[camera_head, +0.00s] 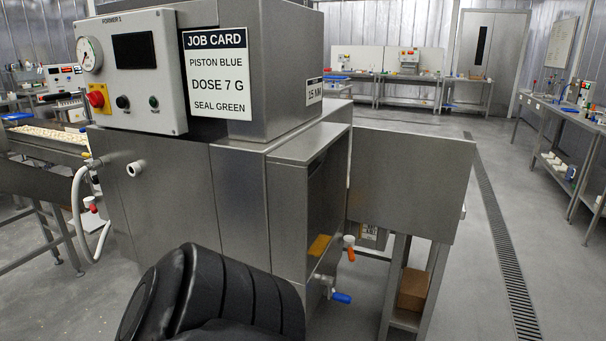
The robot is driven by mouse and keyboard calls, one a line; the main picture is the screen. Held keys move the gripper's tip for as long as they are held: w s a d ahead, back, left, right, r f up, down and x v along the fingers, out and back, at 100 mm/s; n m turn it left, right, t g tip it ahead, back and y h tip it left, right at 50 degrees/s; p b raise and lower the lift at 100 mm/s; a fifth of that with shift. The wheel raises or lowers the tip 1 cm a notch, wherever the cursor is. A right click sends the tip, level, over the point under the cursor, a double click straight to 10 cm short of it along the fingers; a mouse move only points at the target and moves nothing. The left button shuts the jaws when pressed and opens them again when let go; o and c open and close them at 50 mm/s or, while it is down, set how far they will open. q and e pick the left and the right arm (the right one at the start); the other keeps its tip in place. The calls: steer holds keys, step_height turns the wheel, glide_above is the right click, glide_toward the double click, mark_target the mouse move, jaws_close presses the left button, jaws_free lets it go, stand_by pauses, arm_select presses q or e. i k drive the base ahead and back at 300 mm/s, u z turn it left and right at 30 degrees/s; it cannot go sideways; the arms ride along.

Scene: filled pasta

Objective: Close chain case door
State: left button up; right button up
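A flat grey steel panel (412,178), which looks like the chain case door, stands swung out to the right of the steel machine (240,195). Its near edge is by the machine's right side, and its far end reaches out over the floor. The machine's side beside it shows a dark recessed opening (325,205), with a small yellow-orange piece (319,245) low inside. A black ribbed part of my own arm fills the bottom centre, in front of the machine. Neither gripper shows, so their fingers and any contact with the door cannot be seen.
Valves with an orange handle (349,248) and a blue handle (341,297) stick out below the opening. A steel stand with a cardboard box (413,290) is under the panel. A control box (127,72) and job card (217,73) are above. Floor right of the panel is clear, with a drain grate (497,230).

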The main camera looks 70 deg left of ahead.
mark_target(415, 184)
steer(key=u, duration=0.7)
steer(key=i, duration=4.75)
steer(key=u, duration=4.45)
steer(key=i, duration=0.5)
steer(key=u, duration=4.15)
